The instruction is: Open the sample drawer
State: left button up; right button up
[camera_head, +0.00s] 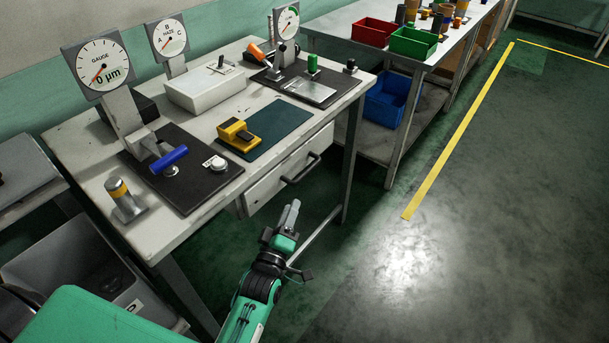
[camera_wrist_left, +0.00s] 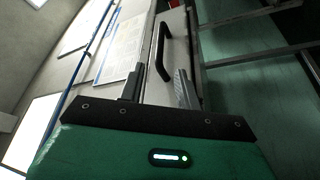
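The sample drawer (camera_head: 285,173) is under the front edge of the workbench, a pale front with a black bar handle (camera_head: 300,168). It looks shut. My left gripper (camera_head: 291,213) is in front of and below the drawer, apart from the handle. In the left wrist view, the two fingers of the left gripper (camera_wrist_left: 156,82) stand apart with nothing between them. The handle (camera_wrist_left: 160,48) shows beyond the fingertips, roughly in line with the gap, on the drawer front (camera_wrist_left: 178,52). My right gripper is not in view.
The bench top (camera_head: 200,125) carries dial gauges (camera_head: 103,68), a dark green mat (camera_head: 280,128) and a yellow device (camera_head: 238,134). A bench leg (camera_head: 353,150) stands right of the drawer. Floor (camera_head: 370,260) in front is clear. A grey bin (camera_head: 85,265) stands left.

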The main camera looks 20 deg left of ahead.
aim_at(304, 172)
pick_arm(q)
jog(key=x, duration=1.2)
jog(key=shift+c, duration=0.4)
grip_shut()
